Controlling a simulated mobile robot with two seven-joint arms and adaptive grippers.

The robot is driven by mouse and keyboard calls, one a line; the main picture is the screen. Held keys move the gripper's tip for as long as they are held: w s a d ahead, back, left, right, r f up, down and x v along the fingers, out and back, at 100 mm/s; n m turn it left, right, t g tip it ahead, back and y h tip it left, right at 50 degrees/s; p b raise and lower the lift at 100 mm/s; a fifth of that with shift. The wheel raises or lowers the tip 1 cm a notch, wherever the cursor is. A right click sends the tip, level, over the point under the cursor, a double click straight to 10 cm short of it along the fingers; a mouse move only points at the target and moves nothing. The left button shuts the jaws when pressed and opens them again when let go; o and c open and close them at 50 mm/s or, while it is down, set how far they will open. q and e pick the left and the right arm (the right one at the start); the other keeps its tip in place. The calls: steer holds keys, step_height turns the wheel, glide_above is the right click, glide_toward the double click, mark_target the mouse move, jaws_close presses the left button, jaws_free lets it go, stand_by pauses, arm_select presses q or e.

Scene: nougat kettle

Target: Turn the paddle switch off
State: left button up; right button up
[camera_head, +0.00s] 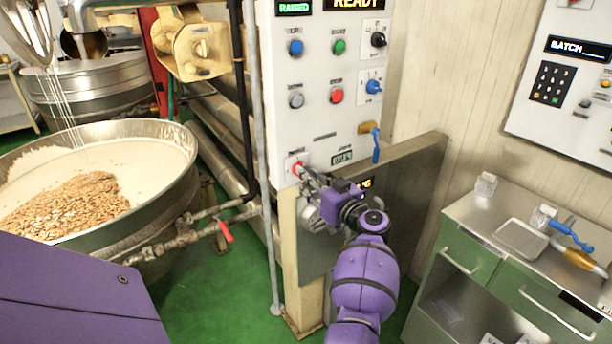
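The white control panel (320,120) stands at the centre of the head view. It carries a black rotary switch (378,40) at upper right and a blue-knobbed switch (374,87) below it. The small labels are too blurred to read, so I cannot tell which one is the paddle switch. A red knob (298,168) sits at the panel's lower left. The finger gap is too small to judge, and no held object shows.
A large kettle (170,190) with pale mix and nuts stands at left, with pipes beside it. A blue-handled valve (376,145) sticks out at the panel's lower right. A steel-topped green cabinet (470,215) stands at right. Green floor (235,270) lies between.

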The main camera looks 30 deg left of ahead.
arm_select(q)
steer(key=x, duration=0.2)
steer(key=shift+w+a, duration=0.1)
steer(key=shift+a, duration=0.1)
jaws_close()
